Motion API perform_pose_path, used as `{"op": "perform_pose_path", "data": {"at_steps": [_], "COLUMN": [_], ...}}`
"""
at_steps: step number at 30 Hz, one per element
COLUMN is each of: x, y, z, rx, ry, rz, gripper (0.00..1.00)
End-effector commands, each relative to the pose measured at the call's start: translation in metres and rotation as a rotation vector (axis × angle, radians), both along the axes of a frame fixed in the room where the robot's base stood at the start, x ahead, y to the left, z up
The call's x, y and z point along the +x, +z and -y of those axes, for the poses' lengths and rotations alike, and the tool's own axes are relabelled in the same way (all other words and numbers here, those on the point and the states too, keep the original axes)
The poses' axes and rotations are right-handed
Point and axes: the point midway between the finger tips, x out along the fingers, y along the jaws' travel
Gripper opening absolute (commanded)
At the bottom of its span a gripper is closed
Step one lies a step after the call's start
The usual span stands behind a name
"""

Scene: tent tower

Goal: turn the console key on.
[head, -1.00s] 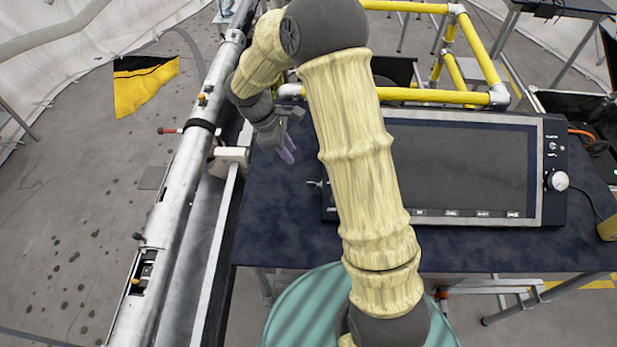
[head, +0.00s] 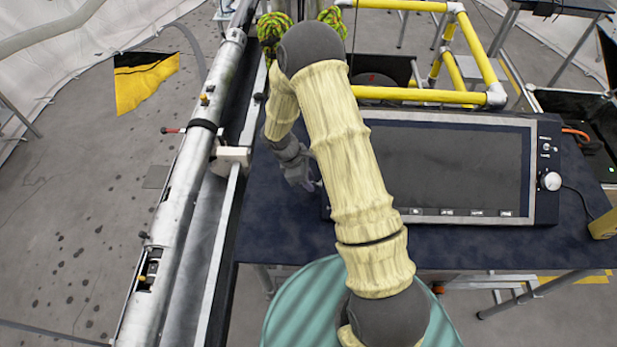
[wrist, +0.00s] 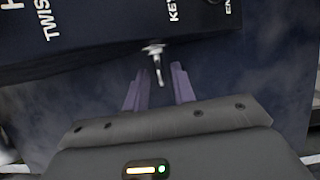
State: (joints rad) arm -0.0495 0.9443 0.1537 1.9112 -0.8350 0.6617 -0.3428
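The console (head: 450,170) is a wide dark panel with a screen, lying on the dark blue table. Its key (wrist: 155,58) is a small silver piece sticking out of the console's side edge, below the partly visible "KEY" label in the wrist view. My gripper (wrist: 158,88) is open, with its two purple fingers apart. The key points into the gap between the fingertips, and neither finger appears to touch it. In the head view my gripper (head: 308,186) is low at the console's left edge, and my arm hides part of that edge.
A long metal tube (head: 185,180) and rail run along the table's left side. Yellow piping (head: 430,95) stands behind the console. A white knob (head: 550,180) is on the console's right side. The dark table (head: 275,230) has bare room at its front left.

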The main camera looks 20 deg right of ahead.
Motion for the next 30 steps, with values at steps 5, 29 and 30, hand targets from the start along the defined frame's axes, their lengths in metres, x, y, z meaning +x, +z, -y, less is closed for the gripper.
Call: {"op": "perform_pose_path", "data": {"at_steps": [5,29,30], "x": [0.0002,-0.0004,-0.0007], "y": [0.0002,-0.0033,-0.0037], "z": [0.0000,-0.0008,-0.0009], "rx": [0.000,-0.019,-0.023], "ry": [0.000,0.004,0.003], "rz": [0.000,0.059,0.070], "gripper": [0.24,0.00,0.00]}}
